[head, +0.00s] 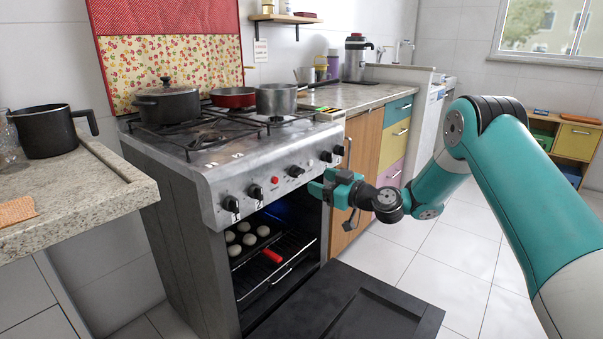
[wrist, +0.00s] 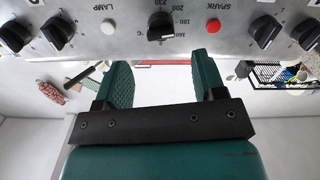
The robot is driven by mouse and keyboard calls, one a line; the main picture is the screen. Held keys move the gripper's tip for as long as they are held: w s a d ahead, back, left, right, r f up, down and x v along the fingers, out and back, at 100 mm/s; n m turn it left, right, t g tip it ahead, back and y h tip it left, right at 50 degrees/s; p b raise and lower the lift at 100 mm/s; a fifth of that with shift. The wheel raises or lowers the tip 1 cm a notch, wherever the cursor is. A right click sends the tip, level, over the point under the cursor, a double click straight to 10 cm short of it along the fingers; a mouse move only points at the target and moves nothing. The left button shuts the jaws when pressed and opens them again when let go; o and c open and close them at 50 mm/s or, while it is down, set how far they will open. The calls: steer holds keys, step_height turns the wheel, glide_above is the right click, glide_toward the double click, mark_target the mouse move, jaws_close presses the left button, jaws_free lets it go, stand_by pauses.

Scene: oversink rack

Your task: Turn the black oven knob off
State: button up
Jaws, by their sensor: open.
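The black oven knob (head: 296,171) sits on the silver stove's front panel, just right of a red button in the head view. In the wrist view the same knob (wrist: 161,27) is at the top centre, with temperature numbers printed around it. I cannot read its exact setting. My gripper (head: 318,183) is in front of the panel, a little right of and below the knob in the head view. In the wrist view its two green fingers (wrist: 160,60) are open and empty, on either side of the knob's line and apart from it.
Burner knobs (wrist: 59,30) and a red spark button (wrist: 213,25) flank the oven knob. The oven door (head: 350,305) hangs open below my gripper, with a tray of pale round buns (head: 249,239) inside. Pots, including a dark one (head: 167,104), stand on the stove.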

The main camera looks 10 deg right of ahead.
mark_target(301, 172)
steer(key=x, duration=0.7)
steer(key=shift+w+a, duration=0.15)
steer(key=shift+a, duration=0.05)
steer(key=c, duration=0.9)
